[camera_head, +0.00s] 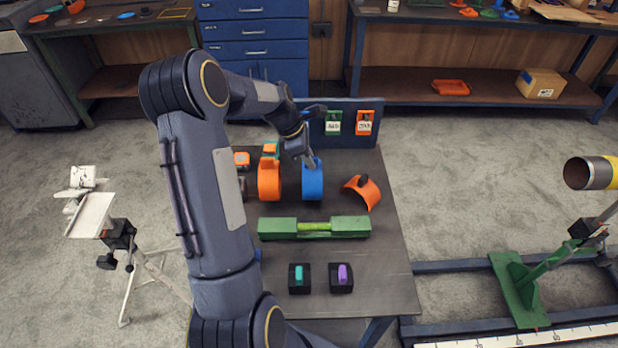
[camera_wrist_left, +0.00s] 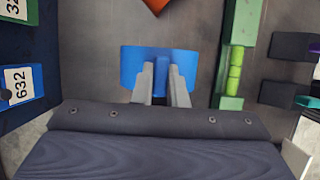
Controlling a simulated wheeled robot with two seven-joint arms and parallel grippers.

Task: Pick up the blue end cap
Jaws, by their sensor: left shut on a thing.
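The blue end cap (camera_head: 312,187) stands on the dark work table, just right of an orange cap (camera_head: 269,180). My left gripper (camera_head: 309,160) reaches down from the upper left to the top of the blue cap. In the left wrist view the blue cap (camera_wrist_left: 188,68) lies beneath my left gripper (camera_wrist_left: 162,75), whose two fingers are shut on the cap's raised blue grip. From these views I cannot tell whether the cap is clear of the table. My right gripper is in neither view.
A curved orange piece (camera_head: 363,192) lies right of the blue cap. A green holder with a light green bar (camera_head: 314,227) lies in front. Two black blocks with teal (camera_head: 299,278) and purple (camera_head: 341,277) tops stand near the front edge. A blue panel with tags (camera_head: 350,122) borders the back.

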